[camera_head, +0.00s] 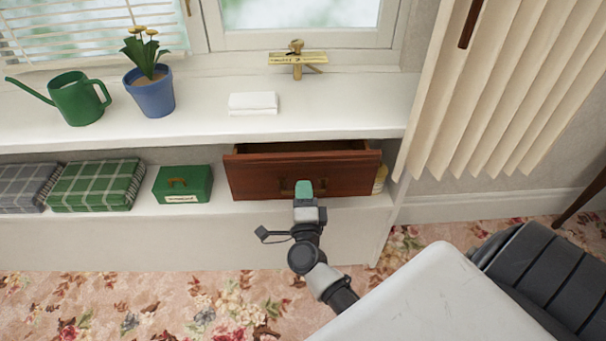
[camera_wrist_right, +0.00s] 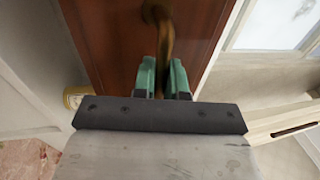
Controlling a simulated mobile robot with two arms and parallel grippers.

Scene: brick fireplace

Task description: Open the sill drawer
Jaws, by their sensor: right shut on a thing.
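The sill drawer (camera_head: 258,178) is a reddish-brown wooden drawer under the white window sill. It stands partly pulled out, with its dark interior showing over the front's top edge. My right gripper (camera_head: 303,188) is at the middle of the drawer front. In the right wrist view its green fingers (camera_wrist_right: 162,75) are closed on the brass handle (camera_wrist_right: 163,40), with the drawer front (camera_wrist_right: 105,40) behind. In the head view the gripper hides part of the handle. My left gripper is in neither view.
A green box (camera_head: 183,190) and folded plaid blankets (camera_head: 97,186) sit left of the drawer on the shelf. The sill (camera_head: 345,105) holds a watering can (camera_head: 77,98), a flower pot (camera_head: 152,95) and a white block (camera_head: 252,103). Pleated curtain (camera_head: 490,90) hangs right. Floral carpet lies in front.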

